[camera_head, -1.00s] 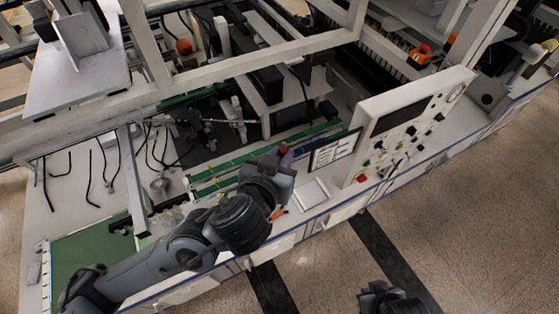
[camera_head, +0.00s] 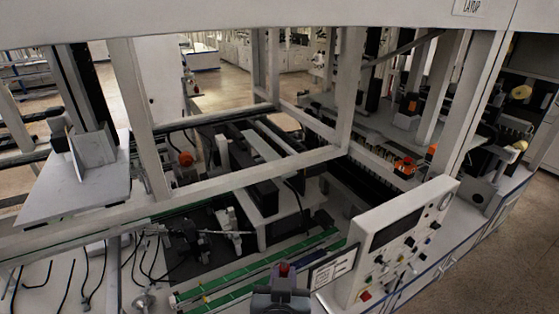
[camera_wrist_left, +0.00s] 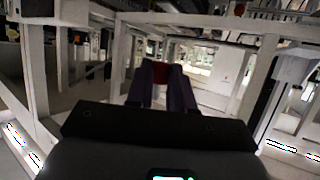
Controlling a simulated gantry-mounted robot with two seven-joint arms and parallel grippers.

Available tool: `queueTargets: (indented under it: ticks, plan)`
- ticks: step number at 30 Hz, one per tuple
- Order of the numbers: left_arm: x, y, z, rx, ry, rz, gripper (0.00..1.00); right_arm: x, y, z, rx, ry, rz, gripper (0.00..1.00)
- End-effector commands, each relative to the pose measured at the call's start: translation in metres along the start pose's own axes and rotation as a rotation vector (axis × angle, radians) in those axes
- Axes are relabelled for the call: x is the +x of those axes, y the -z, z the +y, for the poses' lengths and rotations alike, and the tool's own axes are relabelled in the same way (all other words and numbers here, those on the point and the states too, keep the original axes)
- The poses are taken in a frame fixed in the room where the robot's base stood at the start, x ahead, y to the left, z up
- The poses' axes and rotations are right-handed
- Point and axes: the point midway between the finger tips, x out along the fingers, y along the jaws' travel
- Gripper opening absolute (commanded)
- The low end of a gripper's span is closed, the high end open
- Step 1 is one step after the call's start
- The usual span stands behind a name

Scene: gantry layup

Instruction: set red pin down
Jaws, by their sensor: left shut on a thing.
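My left gripper (camera_head: 284,272) is at the bottom middle of the head view, in front of the green rails and left of the control panel. It is shut on the red pin (camera_head: 284,267), whose red top shows between the fingertips. In the left wrist view, the two dark purple fingers (camera_wrist_left: 162,86) point away from the camera with the red pin (camera_wrist_left: 170,74) between them. The lower part of the pin is hidden by the fingers. I cannot tell whether it touches anything below. My right gripper is not in view.
Green rails (camera_head: 240,280) run behind the left gripper. A white control panel (camera_head: 395,245) with knobs stands to its right, with a small framed sign (camera_head: 333,267) beside it. White frame beams (camera_head: 250,178) cross above the bench. Loose black cables lie at left.

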Motion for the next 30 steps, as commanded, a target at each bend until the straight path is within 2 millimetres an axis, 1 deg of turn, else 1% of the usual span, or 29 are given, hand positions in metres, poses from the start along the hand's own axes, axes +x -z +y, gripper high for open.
queueTargets:
  ticks: [3,6,12,17,23,26,30]
  plan:
    - [0.014,-0.029,-0.001,0.037,-0.072,-0.004,0.0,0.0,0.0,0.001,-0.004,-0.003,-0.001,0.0]
    - [0.022,-0.046,-0.005,0.048,-0.11,-0.004,0.0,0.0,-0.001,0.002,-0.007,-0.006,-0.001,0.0]
    - [0.032,-0.075,-0.019,0.049,-0.136,-0.01,0.0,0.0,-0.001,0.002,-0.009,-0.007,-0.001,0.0]
    - [0.038,-0.091,-0.034,0.045,-0.133,-0.01,0.0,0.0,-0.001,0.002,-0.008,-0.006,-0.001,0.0]
    - [0.044,-0.112,-0.055,0.041,-0.118,-0.009,0.0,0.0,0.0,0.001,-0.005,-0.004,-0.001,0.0]
    - [0.046,-0.125,-0.069,0.036,-0.105,-0.009,0.0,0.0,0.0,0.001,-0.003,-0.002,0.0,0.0]
    - [0.048,-0.148,-0.095,0.027,-0.075,-0.009,0.0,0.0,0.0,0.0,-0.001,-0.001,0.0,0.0]
